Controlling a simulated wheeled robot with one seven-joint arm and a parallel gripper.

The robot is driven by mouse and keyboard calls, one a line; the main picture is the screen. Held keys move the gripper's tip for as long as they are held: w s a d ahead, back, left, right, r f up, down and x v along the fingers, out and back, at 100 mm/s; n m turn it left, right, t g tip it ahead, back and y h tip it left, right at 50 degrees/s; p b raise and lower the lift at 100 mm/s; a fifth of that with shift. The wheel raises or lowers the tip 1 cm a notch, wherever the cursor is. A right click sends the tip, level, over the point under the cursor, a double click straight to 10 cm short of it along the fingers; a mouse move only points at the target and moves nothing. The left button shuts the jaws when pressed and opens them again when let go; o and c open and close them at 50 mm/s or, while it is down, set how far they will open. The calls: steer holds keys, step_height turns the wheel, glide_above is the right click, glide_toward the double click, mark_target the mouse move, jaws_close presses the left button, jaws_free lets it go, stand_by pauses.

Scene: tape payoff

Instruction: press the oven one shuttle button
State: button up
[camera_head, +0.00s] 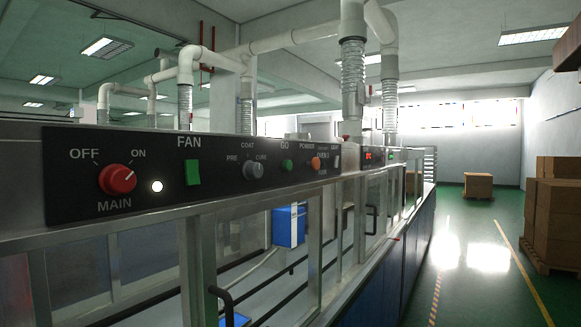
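A long black control panel (225,158) runs along the front of a metal cabinet. It carries a red MAIN knob (117,179), a lit white lamp (157,186), a green FAN switch (193,172), a grey PRE/COAT/CURE knob (253,170), a green GO button (287,165) and an orange POWDER button (315,163). A small dark switch (337,162) sits at its right end, with lettering too small to read surely. A farther panel (376,156) has a red digital display. I cannot tell which control is the oven one shuttle button. My gripper is not in view.
Glass doors with dark handles (222,300) line the cabinet below the panel. A blue box (288,226) shows behind the glass. White ducts (352,70) rise above.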

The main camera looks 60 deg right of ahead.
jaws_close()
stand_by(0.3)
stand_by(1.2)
